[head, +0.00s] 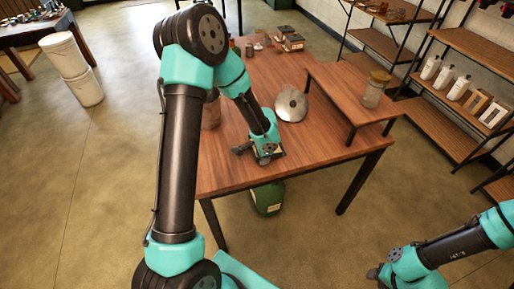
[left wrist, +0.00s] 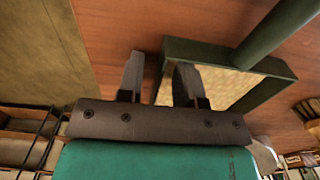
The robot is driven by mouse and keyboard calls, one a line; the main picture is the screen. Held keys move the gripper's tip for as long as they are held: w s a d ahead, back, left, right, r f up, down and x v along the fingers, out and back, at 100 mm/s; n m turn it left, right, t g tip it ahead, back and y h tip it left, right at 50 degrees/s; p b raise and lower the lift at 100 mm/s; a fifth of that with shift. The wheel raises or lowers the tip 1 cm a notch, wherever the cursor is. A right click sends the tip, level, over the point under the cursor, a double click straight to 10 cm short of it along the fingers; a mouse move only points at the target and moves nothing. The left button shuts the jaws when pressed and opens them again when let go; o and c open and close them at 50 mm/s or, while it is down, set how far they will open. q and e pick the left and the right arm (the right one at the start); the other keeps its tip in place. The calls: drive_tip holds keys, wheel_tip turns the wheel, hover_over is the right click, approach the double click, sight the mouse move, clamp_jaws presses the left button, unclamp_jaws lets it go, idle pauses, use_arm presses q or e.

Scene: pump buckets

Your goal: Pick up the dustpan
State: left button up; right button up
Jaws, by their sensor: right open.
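The dustpan has a dark green rim and handle and a tan inner face. In the left wrist view the dustpan (left wrist: 215,52) lies on the wooden table, its handle running to the upper right. In the head view it is mostly hidden behind my left gripper (head: 262,160), near the table's front edge. In the left wrist view my left gripper (left wrist: 160,85) has its fingers apart. The dustpan's near rim shows between them, close to the right finger; I cannot tell if they touch. My right gripper (head: 375,272) is open, low at the right, away from the table.
The table (head: 235,175) also holds a round metal lid (head: 291,104) and a raised shelf (head: 340,95) with a jar (head: 375,90). A green container (head: 268,198) stands under the front edge. White buckets (head: 72,68) stand at the left. Shelves line the right.

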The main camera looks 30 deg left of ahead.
idle(0.4)
use_arm(q)
clamp_jaws()
